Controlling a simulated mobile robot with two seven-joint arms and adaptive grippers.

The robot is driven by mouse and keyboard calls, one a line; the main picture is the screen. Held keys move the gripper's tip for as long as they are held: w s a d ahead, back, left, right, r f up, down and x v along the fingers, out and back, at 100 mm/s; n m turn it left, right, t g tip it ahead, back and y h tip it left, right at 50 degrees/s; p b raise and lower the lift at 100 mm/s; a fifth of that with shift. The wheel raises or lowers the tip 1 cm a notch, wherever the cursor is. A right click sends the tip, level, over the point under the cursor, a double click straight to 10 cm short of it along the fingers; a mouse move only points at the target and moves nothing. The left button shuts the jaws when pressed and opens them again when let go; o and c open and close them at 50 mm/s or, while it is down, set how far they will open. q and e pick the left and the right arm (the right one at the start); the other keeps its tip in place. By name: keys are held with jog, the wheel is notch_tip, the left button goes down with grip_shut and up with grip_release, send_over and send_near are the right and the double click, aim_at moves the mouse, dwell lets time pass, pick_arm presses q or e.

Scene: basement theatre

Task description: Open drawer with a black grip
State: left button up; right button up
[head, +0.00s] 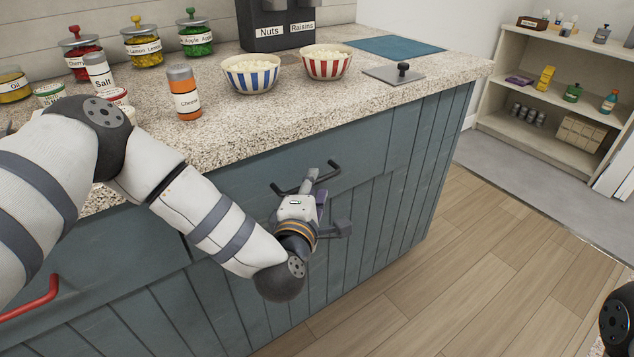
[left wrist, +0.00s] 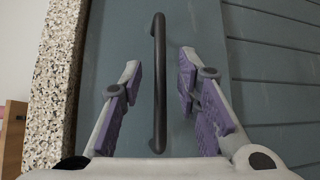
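The drawer (head: 364,158) is a blue-grey front under the speckled counter, flush with the cabinet. Its black grip (head: 328,172) is a dark bar handle, partly hidden behind my gripper in the head view. My left gripper (head: 309,182) is in front of this grip. In the left wrist view the black grip (left wrist: 159,80) stands between the open purple-padded fingers of my left gripper (left wrist: 160,85), with a gap on both sides. My right gripper is not in view; only a dark part of my right arm shows at the lower right edge.
A red handle (head: 32,300) is on the cabinet at lower left. The counter (head: 250,125) above holds a cheese shaker (head: 184,92), two striped popcorn bowls (head: 251,73) and jars. Wooden floor (head: 440,280) is clear at right; a shelf (head: 545,110) stands beyond.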

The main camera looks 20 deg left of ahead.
pick_arm(q)
jog(key=shift+w+a+f, duration=0.1)
jog(key=shift+w+f, duration=0.05)
jog(key=shift+w, duration=1.1)
grip_shut()
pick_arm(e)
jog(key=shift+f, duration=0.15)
